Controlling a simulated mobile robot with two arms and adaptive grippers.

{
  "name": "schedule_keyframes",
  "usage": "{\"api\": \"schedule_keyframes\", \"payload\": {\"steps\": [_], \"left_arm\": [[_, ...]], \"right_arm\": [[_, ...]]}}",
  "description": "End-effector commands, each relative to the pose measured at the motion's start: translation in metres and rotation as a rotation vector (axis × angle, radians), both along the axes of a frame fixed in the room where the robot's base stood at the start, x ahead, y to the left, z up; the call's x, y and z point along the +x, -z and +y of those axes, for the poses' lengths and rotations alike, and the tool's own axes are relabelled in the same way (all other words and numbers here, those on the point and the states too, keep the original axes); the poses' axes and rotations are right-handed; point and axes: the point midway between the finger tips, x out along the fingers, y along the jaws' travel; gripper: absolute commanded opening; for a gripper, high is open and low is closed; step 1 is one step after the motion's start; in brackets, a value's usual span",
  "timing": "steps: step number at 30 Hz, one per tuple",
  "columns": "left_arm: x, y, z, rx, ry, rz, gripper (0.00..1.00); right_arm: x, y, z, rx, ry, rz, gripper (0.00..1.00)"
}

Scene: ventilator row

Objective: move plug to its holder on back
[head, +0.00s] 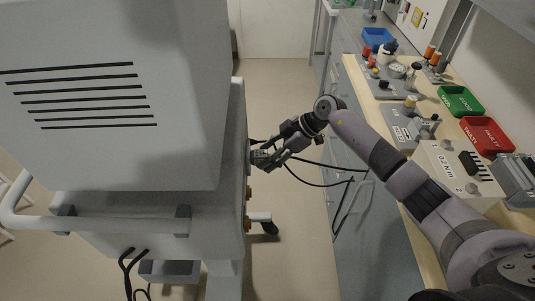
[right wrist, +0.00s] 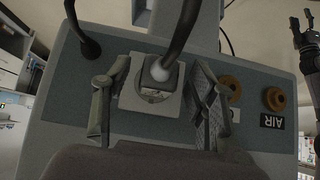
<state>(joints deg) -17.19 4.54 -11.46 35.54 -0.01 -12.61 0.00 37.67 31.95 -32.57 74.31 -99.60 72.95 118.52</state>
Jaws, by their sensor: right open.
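The plug (right wrist: 161,70) shows in the right wrist view as a pale rounded body with a thick black cable rising from it. It sits in a square grey fitting (right wrist: 150,98) on the ventilator's back panel (right wrist: 65,85). I cannot tell whether this fitting is the holder or a socket. My right gripper (right wrist: 155,95) is open, with one finger on each side of the fitting and gaps beside it. In the head view my right gripper (head: 266,158) is at the ventilator's side, and the plug is hard to make out there. My left gripper (right wrist: 302,28) shows at the upper right, fingers apart.
The ventilator (head: 110,100) stands at the left. Two brass ports (right wrist: 231,86) (right wrist: 274,98) are right of the fitting, near an AIR label (right wrist: 272,120). Another black cable (right wrist: 80,30) enters the panel at left. The bench (head: 350,75) at right holds red and green trays. Floor between is mostly clear.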

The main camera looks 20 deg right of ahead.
Motion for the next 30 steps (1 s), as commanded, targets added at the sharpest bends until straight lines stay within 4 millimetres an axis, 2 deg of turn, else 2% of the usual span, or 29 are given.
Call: {"api": "schedule_keyframes", "payload": {"steps": [6, 10, 21, 25, 30], "left_arm": [[-0.001, 0.000, 0.002, 0.002, -0.001, 0.002, 0.40], [-0.001, 0.000, 0.002, 0.002, 0.000, 0.002, 0.40], [0.000, 0.000, 0.001, 0.001, 0.000, 0.000, 0.40], [0.000, 0.000, 0.001, 0.001, 0.000, 0.000, 0.40], [0.000, 0.000, 0.000, 0.001, 0.000, 0.000, 0.40]], "right_arm": [[0.000, 0.000, -0.002, -0.002, 0.001, 0.001, 0.53], [-0.001, -0.008, -0.010, -0.003, 0.002, -0.001, 0.53], [-0.015, -0.063, -0.059, -0.003, 0.002, -0.001, 0.53], [-0.018, -0.077, -0.072, -0.002, 0.001, -0.001, 0.53], [-0.021, -0.086, -0.079, 0.000, 0.000, 0.000, 0.53]]}}
